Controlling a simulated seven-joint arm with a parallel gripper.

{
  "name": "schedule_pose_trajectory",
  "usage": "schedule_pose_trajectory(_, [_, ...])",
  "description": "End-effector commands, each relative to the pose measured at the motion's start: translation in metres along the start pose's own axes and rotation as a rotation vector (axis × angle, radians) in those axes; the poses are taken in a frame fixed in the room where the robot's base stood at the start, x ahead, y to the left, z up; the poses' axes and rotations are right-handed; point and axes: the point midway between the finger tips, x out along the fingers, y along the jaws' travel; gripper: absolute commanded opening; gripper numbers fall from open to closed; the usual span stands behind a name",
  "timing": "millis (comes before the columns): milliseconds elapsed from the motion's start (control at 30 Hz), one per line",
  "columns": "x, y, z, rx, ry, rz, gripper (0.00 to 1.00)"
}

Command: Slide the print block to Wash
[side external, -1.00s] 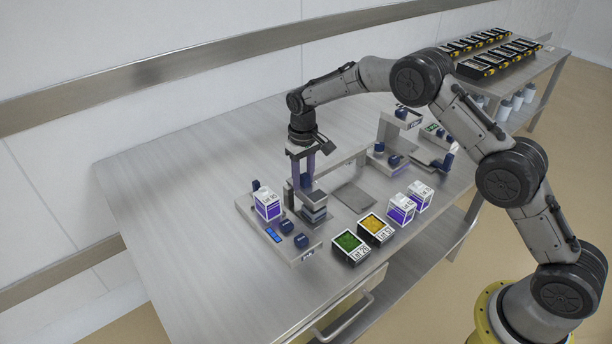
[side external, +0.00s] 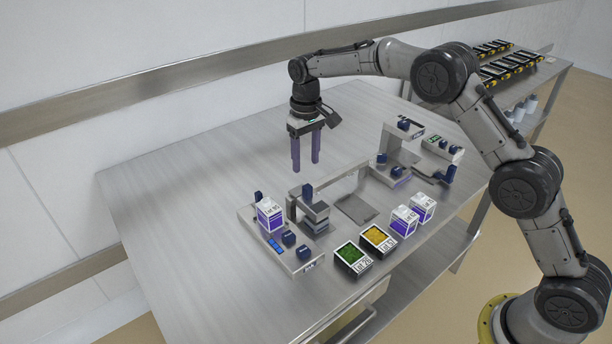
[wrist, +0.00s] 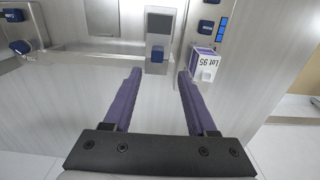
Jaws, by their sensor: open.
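The pictures carry no readable "Wash" mark, so I cannot tell where that position is. The likely print block is a grey stepped block (side external: 315,217) with a blue knob (side external: 307,191), at the left end of a metal rail (side external: 345,178). In the wrist view the block (wrist: 160,22) stands upright ahead, its blue knob (wrist: 157,53) facing me. My gripper (side external: 305,168) is open and empty, raised above the table behind the block and apart from it. Its two purple fingers (wrist: 160,73) point toward the knob in the wrist view.
A white-purple Lot 95 box (side external: 270,215) stands on the left station beside blue knobs (side external: 289,238). Green (side external: 352,258) and yellow (side external: 378,238) trays and two white-purple boxes (side external: 405,222) lie in front. Another station (side external: 400,150) stands right. The table's left is clear.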

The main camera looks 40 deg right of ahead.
Motion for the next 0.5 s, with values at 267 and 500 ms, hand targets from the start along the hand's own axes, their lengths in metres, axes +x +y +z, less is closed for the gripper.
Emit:
schedule_pose_trajectory(267, [-0.037,-0.001,-0.001,0.0,0.003,-0.001,0.57])
schedule_pose_trajectory(500, [-0.042,-0.001,0.0,0.0,0.0,0.0,0.57])
